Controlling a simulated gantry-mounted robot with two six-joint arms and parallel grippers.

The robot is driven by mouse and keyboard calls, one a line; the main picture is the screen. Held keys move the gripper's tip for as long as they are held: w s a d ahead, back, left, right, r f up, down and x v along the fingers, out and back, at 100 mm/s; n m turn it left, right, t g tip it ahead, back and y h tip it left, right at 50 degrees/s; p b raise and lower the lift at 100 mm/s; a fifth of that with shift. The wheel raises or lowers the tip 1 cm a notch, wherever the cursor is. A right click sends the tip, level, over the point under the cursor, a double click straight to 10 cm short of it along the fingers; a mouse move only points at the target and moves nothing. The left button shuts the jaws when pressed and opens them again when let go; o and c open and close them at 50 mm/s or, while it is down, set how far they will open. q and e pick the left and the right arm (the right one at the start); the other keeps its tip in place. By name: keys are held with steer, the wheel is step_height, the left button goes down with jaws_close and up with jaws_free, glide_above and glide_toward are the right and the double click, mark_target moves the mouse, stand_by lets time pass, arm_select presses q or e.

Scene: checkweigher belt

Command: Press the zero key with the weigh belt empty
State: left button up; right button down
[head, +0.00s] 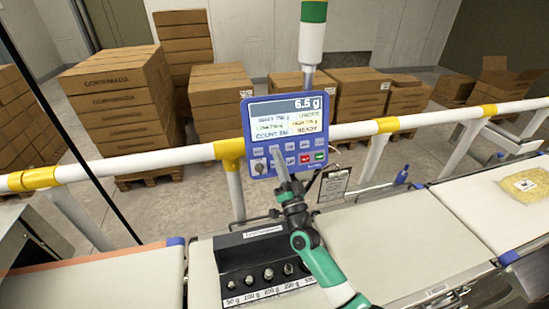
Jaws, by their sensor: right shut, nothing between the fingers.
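The blue control panel (262,180) stands upright behind the belts. Its screen (290,112) reads about 6.5 g, with COUNT and READY lines below. Two rows of small keys sit under the screen; their labels are too small to read, so I cannot tell which is the zero key. My right gripper (278,158) is shut and empty, its tips in front of the left part of the keys. I cannot tell whether they touch. The middle white belt (380,248) has no product on its visible part; my arm hides some. My left gripper is not in view.
A black block with several weights (265,268) stands in front, left of my arm. A yellow bag (525,184) lies on the right belt. A white and yellow rail (365,129) runs behind, with a clipboard (333,185) beside the panel. Stacked cartons (115,90) stand beyond.

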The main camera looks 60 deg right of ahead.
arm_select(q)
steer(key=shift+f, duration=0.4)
arm_select(e)
steer(key=shift+w+d+f, duration=0.1)
steer(key=shift+w+d, duration=0.25)
steer(key=shift+d, duration=0.05)
arm_select(q)
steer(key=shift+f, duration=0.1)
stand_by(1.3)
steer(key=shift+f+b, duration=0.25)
steer(key=shift+b, duration=0.25)
arm_select(e)
steer(key=shift+w+d+f, duration=0.1)
steer(key=shift+w+d, duration=0.15)
steer(key=shift+d, duration=0.05)
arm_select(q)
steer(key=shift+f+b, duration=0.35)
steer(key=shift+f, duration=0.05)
arm_select(e)
steer(key=shift+w+d+f, duration=0.15)
steer(key=shift+w+d, duration=0.1)
steer(key=shift+d, duration=0.05)
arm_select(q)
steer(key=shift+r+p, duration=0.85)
arm_select(e)
steer(key=shift+s+a+r, duration=0.25)
steer(key=shift+s+a, duration=0.25)
steer(key=shift+a, duration=0.1)
